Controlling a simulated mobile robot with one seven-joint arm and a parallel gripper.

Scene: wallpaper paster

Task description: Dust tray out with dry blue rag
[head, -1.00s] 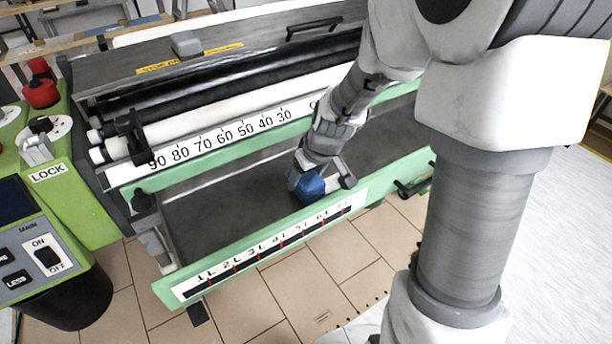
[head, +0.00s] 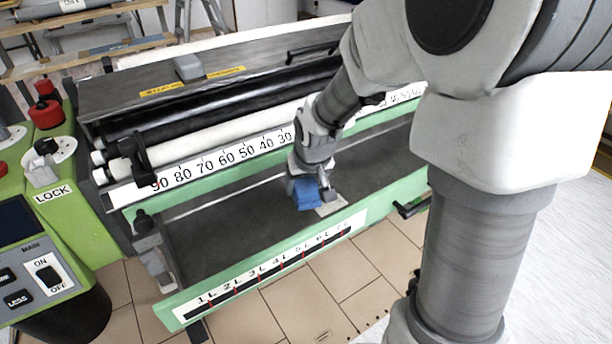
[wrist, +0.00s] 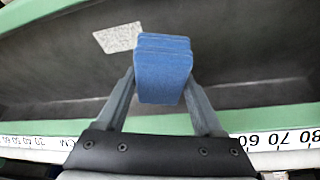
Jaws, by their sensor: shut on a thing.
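My gripper (head: 308,189) is shut on the blue rag (head: 304,196), low over the tray (head: 225,245). The rag also shows in the wrist view (wrist: 163,70) as a folded blue block between the two fingers. The tray is a long dark trough with a green front wall carrying a litre scale. A pale speckled patch (head: 331,208) lies in the tray just right of the rag, and it shows beyond the rag in the wrist view (wrist: 118,38). I cannot tell whether the rag touches the tray floor.
The paster's rollers (head: 200,130) and centimetre scale (head: 215,155) run along behind the tray. A green control panel (head: 50,190) with a LOCK label stands at the left. A black handle (head: 412,207) sticks out at the front right. Tiled floor lies in front.

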